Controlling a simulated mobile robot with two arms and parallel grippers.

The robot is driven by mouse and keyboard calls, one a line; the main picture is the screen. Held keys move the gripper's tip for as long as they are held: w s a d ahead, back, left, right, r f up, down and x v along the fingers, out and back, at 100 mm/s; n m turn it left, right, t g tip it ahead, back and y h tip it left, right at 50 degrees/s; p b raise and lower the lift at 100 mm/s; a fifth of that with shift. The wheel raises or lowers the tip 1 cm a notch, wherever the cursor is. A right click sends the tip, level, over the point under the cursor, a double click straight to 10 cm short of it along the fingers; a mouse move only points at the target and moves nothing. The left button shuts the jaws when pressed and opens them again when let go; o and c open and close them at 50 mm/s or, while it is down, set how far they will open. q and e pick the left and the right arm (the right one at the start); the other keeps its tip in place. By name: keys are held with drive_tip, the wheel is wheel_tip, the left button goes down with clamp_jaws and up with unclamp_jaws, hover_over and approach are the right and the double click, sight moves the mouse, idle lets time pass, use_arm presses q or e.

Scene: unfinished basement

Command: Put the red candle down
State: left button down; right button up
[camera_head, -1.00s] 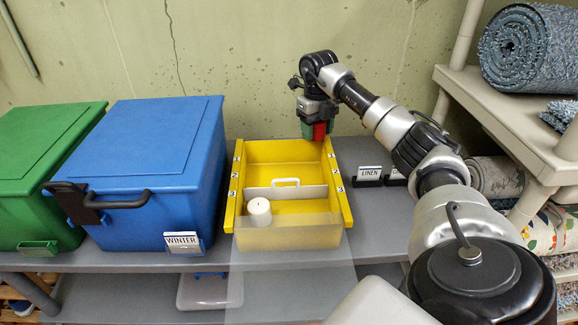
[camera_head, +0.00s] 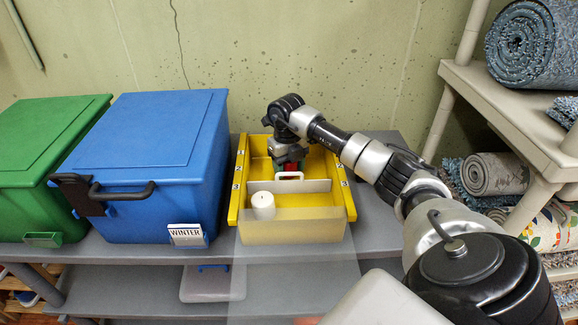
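The yellow bin (camera_head: 349,204) stands on the grey shelf, split by a white divider (camera_head: 318,186) with a handle. My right gripper (camera_head: 288,163) reaches down into the back compartment. It appears shut on the red candle (camera_head: 292,167), of which only a small red patch shows behind the divider's handle. The candle's lower end is hidden, so I cannot tell whether it touches the bin floor. A white candle (camera_head: 263,205) stands upright in the front compartment, at its left. My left gripper is not in view.
A blue lidded box (camera_head: 150,140) labelled WINTER stands close to the bin's left, with a green box (camera_head: 40,150) beyond it. A beige rack (camera_head: 510,115) with rolled rugs (camera_head: 540,45) is at right. The wall is behind.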

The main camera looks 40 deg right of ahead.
drive_tip(key=o, duration=1)
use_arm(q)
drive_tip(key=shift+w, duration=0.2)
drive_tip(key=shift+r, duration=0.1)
use_arm(e)
drive_tip(key=r, duration=1.1)
drive_tip(key=shift+w+d+r, duration=0.1)
drive_tip(key=shift+w+r, duration=0.05)
drive_tip(key=shift+w, duration=0.25)
drive_tip(key=shift+r+p, duration=0.3)
drive_tip(key=shift+r, duration=0.15)
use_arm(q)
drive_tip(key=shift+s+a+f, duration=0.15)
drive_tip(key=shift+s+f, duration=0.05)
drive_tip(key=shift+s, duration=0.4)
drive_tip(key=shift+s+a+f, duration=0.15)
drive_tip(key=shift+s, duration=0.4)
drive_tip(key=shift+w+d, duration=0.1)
